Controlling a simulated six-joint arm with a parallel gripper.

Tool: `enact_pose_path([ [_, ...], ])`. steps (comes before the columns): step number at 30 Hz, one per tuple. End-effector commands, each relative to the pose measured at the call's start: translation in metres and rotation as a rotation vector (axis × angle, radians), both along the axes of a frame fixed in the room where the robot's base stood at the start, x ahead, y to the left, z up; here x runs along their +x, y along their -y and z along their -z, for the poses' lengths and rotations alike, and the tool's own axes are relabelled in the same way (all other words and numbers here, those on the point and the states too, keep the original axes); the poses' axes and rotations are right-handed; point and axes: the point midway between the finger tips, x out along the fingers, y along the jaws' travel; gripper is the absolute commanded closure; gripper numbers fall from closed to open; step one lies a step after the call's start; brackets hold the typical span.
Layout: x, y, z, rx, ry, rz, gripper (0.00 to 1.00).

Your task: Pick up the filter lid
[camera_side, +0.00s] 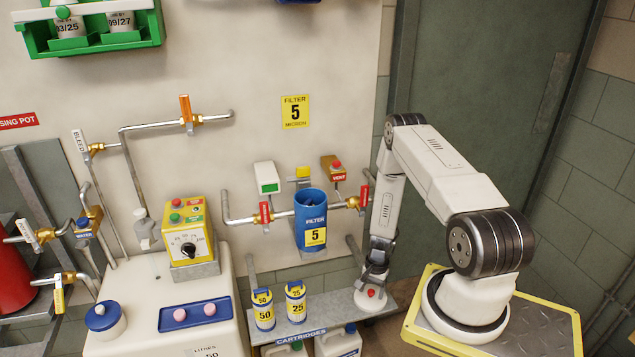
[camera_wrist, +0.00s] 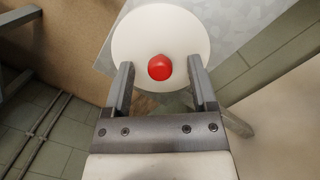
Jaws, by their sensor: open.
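The filter lid (camera_side: 362,302) is a white disc with a red knob (camera_side: 371,293) in its middle. It lies at the right end of the grey shelf (camera_side: 340,302). My gripper (camera_side: 373,279) points down just above it. In the wrist view the lid (camera_wrist: 160,30) lies beneath my gripper (camera_wrist: 160,65). The two fingers are apart, one on each side of the red knob in the picture, with a gap to it. Whether the fingertips are level with the knob is hard to tell. The blue filter housing (camera_side: 310,208) stands on the wall to the left, its top open.
Two yellow-labelled cartridges marked 50 (camera_side: 264,312) and 25 (camera_side: 296,302) stand on the shelf left of the lid. Red-handled valves (camera_side: 265,213) flank the housing, with a red VENT button (camera_side: 337,164) above right. A white tank (camera_side: 165,310) stands at left.

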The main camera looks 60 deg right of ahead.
Motion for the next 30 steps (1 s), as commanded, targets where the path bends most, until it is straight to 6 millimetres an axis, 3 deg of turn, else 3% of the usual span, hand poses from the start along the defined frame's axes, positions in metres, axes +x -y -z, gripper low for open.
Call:
enact_pose_path([
  [2, 0.000, 0.000, 0.000, 0.000, 0.000, 0.000, 0.26],
  [9, 0.000, 0.000, 0.000, 0.000, 0.000, 0.000, 0.99],
  [22, 0.000, 0.000, -0.002, 0.000, 0.000, 0.000, 1.00],
  [30, 0.001, 0.001, -0.017, -0.001, 0.001, 0.001, 1.00],
])
